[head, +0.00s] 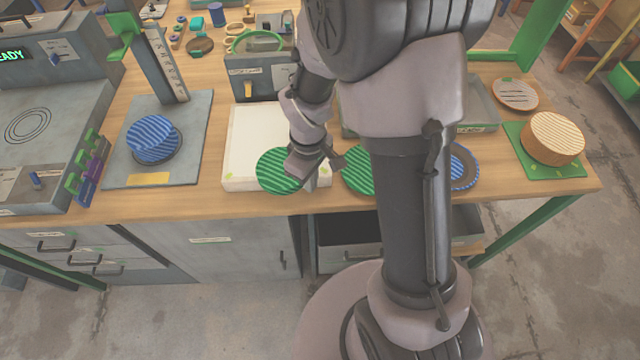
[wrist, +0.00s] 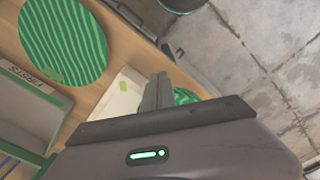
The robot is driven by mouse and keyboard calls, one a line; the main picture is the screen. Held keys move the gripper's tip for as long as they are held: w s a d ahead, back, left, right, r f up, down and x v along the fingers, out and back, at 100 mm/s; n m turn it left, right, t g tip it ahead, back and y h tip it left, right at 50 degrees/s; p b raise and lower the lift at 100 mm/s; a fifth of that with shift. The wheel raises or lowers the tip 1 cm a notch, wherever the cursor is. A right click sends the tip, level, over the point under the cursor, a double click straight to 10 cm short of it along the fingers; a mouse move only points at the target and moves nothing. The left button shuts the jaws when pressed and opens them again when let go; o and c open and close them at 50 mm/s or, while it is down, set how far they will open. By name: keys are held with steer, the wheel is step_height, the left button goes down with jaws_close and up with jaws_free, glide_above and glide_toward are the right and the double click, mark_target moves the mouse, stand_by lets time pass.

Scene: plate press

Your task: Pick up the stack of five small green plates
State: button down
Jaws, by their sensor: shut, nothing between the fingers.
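One green striped round plate or stack (head: 277,170) lies at the front edge of the white slab, partly hidden by my gripper. A second green striped round (head: 357,170) lies to the right, partly behind my arm. How many plates each holds cannot be told. My gripper (head: 325,163) is between the two, pointing down near the table's front edge, its fingers shut and empty. In the wrist view the shut fingers (wrist: 158,88) stand in front of a green piece (wrist: 185,97), with a large green striped round (wrist: 62,42) at upper left.
A white slab (head: 250,135) lies under the left green round. Blue striped plates (head: 153,138) sit on a grey stand at left. A blue plate (head: 464,168) shows right of my arm. A tan striped stack (head: 553,138) stands on a green mat at far right.

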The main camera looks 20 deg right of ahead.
steer(key=shift+w+a, duration=0.15)
steer(key=shift+w, duration=0.1)
steer(key=shift+w+a, duration=0.5)
steer(key=shift+w, duration=0.25)
